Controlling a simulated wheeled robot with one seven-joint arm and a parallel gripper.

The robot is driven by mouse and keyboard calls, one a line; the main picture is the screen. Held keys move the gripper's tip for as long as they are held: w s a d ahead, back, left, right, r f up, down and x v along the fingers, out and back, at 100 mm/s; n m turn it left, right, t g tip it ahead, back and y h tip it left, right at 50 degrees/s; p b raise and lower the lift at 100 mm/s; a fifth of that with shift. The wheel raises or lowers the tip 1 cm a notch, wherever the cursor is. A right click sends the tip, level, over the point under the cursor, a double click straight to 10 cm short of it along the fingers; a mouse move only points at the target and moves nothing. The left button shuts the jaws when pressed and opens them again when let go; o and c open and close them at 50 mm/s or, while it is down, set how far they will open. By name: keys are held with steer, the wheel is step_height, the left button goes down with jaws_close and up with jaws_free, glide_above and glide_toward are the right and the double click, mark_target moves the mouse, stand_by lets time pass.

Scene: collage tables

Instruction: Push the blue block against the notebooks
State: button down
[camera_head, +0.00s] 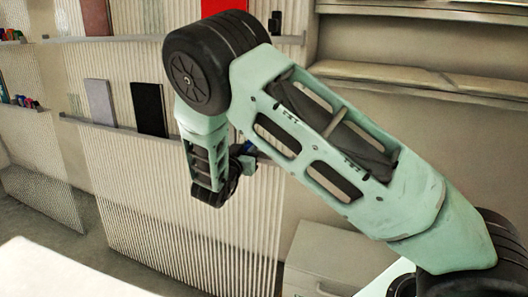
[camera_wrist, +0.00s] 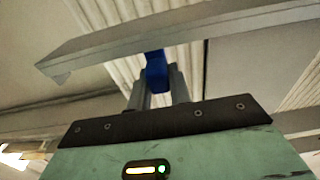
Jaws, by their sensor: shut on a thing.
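My gripper (camera_wrist: 158,88) is shut on the blue block (camera_wrist: 157,66), which sticks out past the fingertips in the wrist view. In the head view my gripper (camera_head: 243,160) is mostly hidden behind my arm, and only a small blue patch of the block (camera_head: 248,147) shows.
The middle ledge (camera_head: 72,120) runs along a ribbed wall panel; my arm hides part of it. A grey cabinet (camera_head: 325,258) stands low in front. In the wrist view a ledge (camera_wrist: 220,22) crosses close beyond the block.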

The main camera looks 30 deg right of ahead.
steer(key=shift+w+a, duration=0.15)
steer(key=c, duration=1.3)
jaws_free()
steer(key=shift+a, duration=0.1)
steer(key=b+v, duration=0.1)
steer(key=v, duration=1.6)
